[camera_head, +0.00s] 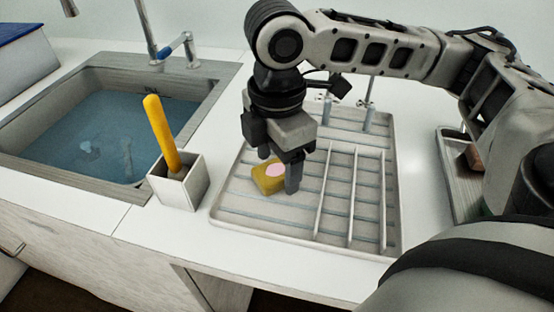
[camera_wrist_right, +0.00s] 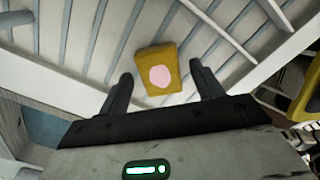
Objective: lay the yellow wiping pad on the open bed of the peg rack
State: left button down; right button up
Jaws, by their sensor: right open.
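The yellow wiping pad (camera_head: 267,178) with a pale pink round spot lies on the slatted left part of the peg rack (camera_head: 235,205). This part is the open bed, left of the upright dividers. The pad also shows in the right wrist view (camera_wrist_right: 157,66), lying across the slats. My right gripper (camera_head: 283,182) is above the bed, right at the pad. In the wrist view its two fingers (camera_wrist_right: 160,88) are spread apart, one on each side of the pad's near end, with gaps visible. My left gripper is not in view.
A blue-filled sink (camera_head: 75,125) with a tap (camera_head: 165,50) is at the left. A white square holder (camera_head: 180,190) with a yellow-handled tool (camera_head: 160,135) stands between sink and rack. Thin dividers (camera_head: 352,200) rise on the rack's right. A tray (camera_head: 455,185) lies farther right.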

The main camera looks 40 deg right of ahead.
aim_at(277, 169)
notch_tip(277, 169, up, 12)
jog(key=p, duration=0.2)
jog(key=shift+f, duration=0.1)
dwell(0.5)
